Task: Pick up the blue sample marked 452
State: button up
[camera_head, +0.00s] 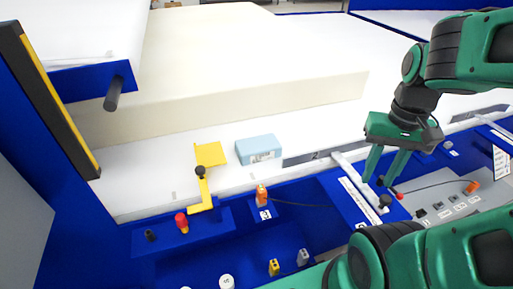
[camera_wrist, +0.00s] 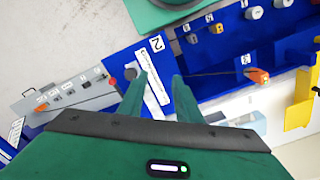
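A light blue block-shaped sample (camera_head: 258,146) lies on the white surface in the head view, with a small label on its front. The label is too small to read. In the wrist view a pale blue part of the sample (camera_wrist: 243,119) shows right of the fingers, partly hidden by my gripper. My gripper (camera_head: 378,183) is to the right of the sample, apart from it, above the blue panel. Its two fingers point down, spread and empty. In the wrist view the gap between the fingertips (camera_wrist: 160,75) is empty, over the panel marked 2.
A large cream foam block (camera_head: 230,105) stands behind the sample. A yellow bracket (camera_head: 210,154) stands close on the sample's left. An orange connector (camera_head: 262,194) and a red knob (camera_head: 181,222) are in front. A grey control box (camera_head: 455,208) is at right.

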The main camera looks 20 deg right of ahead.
jog(key=o, duration=1.4)
jog(key=shift+w+a+r+n, duration=0.1)
jog(key=shift+r+n, duration=0.3)
jog(key=shift+c, duration=0.2)
jog(key=shift+o, duration=1)
jog(key=shift+w+a+n, duration=0.15)
jog(key=shift+w+n, duration=0.35)
jog(key=shift+w, duration=0.55)
jog(key=n+y, duration=1.1)
jog(key=n, duration=0.9)
send_near(260, 143)
jog(key=shift+s+d+f, duration=0.4)
jog(key=shift+s+f, duration=0.15)
jog(key=shift+s, duration=0.05)
jog(key=shift+w+f+n+y, duration=0.2)
jog(key=shift+w+n+y, duration=0.6)
jog(key=shift+n, duration=0.4)
jog(key=shift+a+f, duration=0.15)
jog(key=shift+a, duration=0.2)
jog(key=shift+x, duration=5)
